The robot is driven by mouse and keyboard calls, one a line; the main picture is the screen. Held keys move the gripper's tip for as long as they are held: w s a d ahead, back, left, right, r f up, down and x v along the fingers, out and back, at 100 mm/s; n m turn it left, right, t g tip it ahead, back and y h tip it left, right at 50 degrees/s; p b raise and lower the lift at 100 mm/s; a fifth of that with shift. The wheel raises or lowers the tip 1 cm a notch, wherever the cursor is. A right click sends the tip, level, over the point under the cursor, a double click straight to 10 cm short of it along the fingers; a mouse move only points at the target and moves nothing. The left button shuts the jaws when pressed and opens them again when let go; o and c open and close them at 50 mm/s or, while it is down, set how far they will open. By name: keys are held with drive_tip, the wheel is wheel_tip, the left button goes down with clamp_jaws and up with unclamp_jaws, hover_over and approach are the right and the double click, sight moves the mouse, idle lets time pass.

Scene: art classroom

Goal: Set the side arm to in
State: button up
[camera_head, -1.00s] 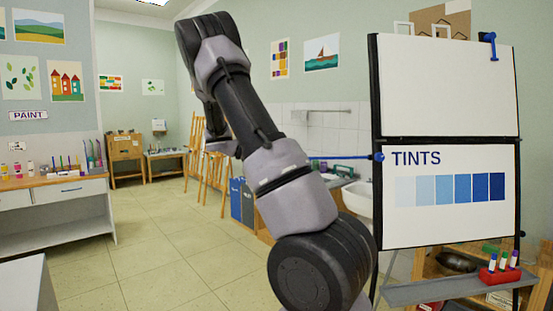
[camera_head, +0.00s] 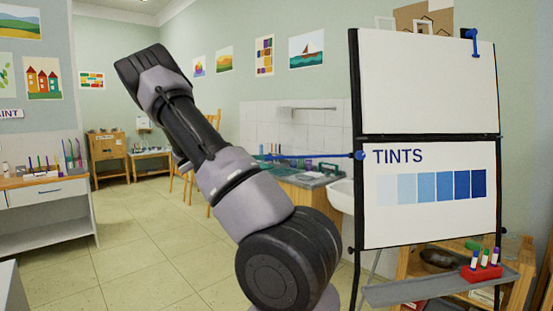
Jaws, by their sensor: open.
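A flip-chart stand with a white board (camera_head: 428,80) and a "TINTS" sheet (camera_head: 430,215) stands at the right. A thin blue side arm (camera_head: 315,156) sticks out to the left from a blue knob (camera_head: 360,155) on the board's left edge, about level. Its outer end lies close to my arm in the picture; I cannot tell whether they touch. Another blue fitting (camera_head: 474,42) at the board's top right looks folded against the board. My arm rises from the lower middle toward the upper left. My gripper is not visible, apparently hidden behind the arm links.
A tray (camera_head: 400,290) with a red marker holder (camera_head: 482,273) is below the sheet. A sink (camera_head: 341,195) and counter stand behind the side arm. A white cabinet (camera_head: 45,215) with a wooden top is at the left. The tiled floor (camera_head: 135,240) between is clear.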

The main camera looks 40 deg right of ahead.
sight(270, 157)
drive_tip(key=x, duration=0.7)
drive_tip(key=shift+s+d, duration=0.1)
drive_tip(key=shift+s, duration=0.05)
clamp_jaws()
idle(1.2)
